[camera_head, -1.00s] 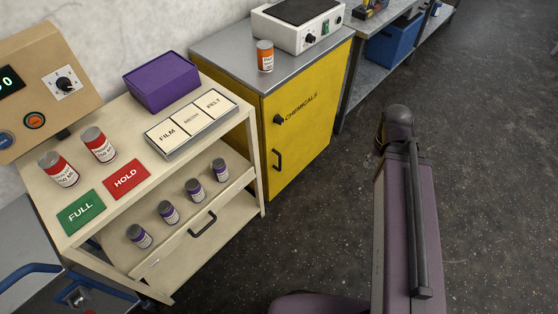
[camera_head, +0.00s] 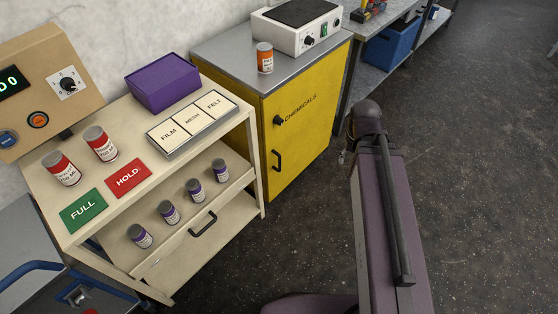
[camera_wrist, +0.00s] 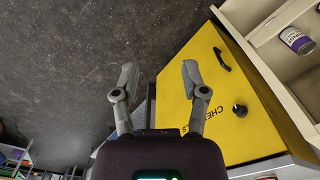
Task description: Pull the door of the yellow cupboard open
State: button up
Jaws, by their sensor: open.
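The yellow cupboard (camera_head: 305,128) stands beyond the beige trolley, its door marked "CHEMICALS" and shut. The door has a black knob (camera_head: 278,120) and a black bar handle (camera_head: 277,160) at its left side. In the wrist view the door (camera_wrist: 225,110) fills the right side, with the handle (camera_wrist: 222,60) near the top and the knob (camera_wrist: 240,109) below it. My gripper (camera_wrist: 158,75) is open and empty, its two fingers spread. The handle lies to the right of both fingers, apart from them.
The beige trolley (camera_head: 250,118) stands left of the cupboard, with its own drawer handle (camera_head: 203,224) and several small jars. An orange-labelled can (camera_head: 265,58) and a white device (camera_head: 298,27) stand on the cupboard top. The dark floor (camera_head: 480,150) to the right is clear.

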jog(key=w+a+f+n+t+y+b, duration=0.1)
jog(key=w+a+f+n+y+b, duration=0.15)
jog(key=f+b, duration=0.55)
jog(key=w+a+f+n+y+b, duration=0.2)
jog(key=w+a+f+y+b, duration=0.15)
jog(key=f+b, duration=0.4)
jog(key=w+a+f+n+t+y+b, duration=0.15)
jog(key=w+a+f+n+b, duration=0.35)
jog(key=b, duration=0.6)
jog(key=w+f+n+t+y+b, duration=0.1)
jog(key=w+f+y+b, duration=0.3)
jog(key=f+b, duration=0.4)
jog(key=w+f+n+t+y+b, duration=0.2)
jog(key=f+b, duration=0.6)
jog(key=b, duration=1.3)
jog(key=w+t+y, duration=0.2)
jog(key=shift+w+f+y, duration=0.35)
jog(key=shift+w, duration=0.05)
jog(key=x, duration=1.3)
jog(key=shift+w+a+r, duration=0.15)
jog(key=shift+w+a, duration=0.05)
jog(key=shift+w, duration=0.1)
